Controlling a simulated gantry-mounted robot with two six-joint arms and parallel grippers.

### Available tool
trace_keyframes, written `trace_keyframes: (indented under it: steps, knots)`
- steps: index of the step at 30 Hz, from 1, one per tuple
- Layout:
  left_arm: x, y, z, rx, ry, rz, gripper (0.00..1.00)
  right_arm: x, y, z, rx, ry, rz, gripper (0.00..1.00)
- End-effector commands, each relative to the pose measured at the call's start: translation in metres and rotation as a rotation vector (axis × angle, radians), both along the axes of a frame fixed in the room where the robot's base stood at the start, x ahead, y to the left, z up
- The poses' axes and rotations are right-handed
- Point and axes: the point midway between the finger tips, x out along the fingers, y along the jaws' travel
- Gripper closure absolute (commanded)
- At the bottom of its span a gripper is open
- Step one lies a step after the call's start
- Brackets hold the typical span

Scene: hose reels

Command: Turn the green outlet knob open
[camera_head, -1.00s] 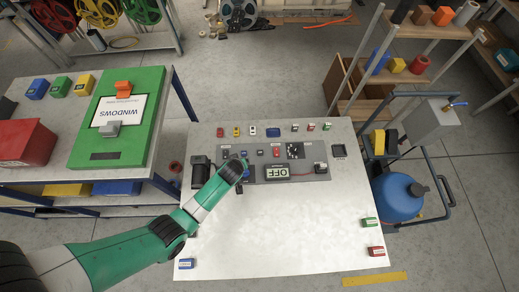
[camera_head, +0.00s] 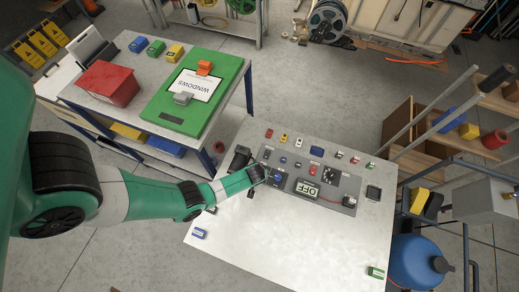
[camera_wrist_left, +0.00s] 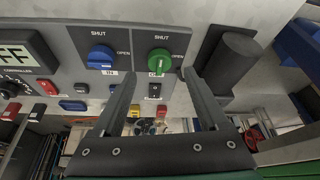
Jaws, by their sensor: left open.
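In the head view my left gripper (camera_head: 257,174) is over the left end of the control panel (camera_head: 335,193) and hides the green knob. The display reads OFF (camera_head: 306,189).
A black cylinder (camera_wrist_left: 232,60) stands close to the right of the green knob. A black switch (camera_wrist_left: 154,90) is just below it. A side bench with a green case (camera_head: 222,120) stands at the left.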

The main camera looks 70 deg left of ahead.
Motion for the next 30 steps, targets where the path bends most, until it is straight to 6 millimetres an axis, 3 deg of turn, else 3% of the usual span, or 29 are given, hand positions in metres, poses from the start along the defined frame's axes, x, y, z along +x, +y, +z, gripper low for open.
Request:
trace_keyframes:
  steps: [1, 6, 17, 20, 30]
  knots:
    - [0.002, 0.004, -0.017, -0.001, 0.002, 0.002, 0.23, 0.000, 0.000, -0.013, 0.000, 0.000, 0.000, 1.00]
    - [0.008, 0.014, -0.040, 0.001, 0.002, 0.000, 0.23, 0.000, 0.000, -0.029, 0.000, -0.001, 0.000, 1.00]
    - [0.009, 0.017, -0.045, 0.000, 0.000, -0.001, 0.23, 0.000, 0.000, -0.031, 0.000, -0.001, 0.000, 1.00]
    - [0.009, 0.017, -0.045, 0.000, 0.000, -0.001, 0.38, 0.000, 0.000, -0.031, 0.000, -0.001, 0.000, 1.00]
    - [0.009, 0.017, -0.045, 0.000, 0.000, -0.001, 0.99, 0.000, 0.000, -0.031, 0.000, -0.001, 0.000, 1.00]
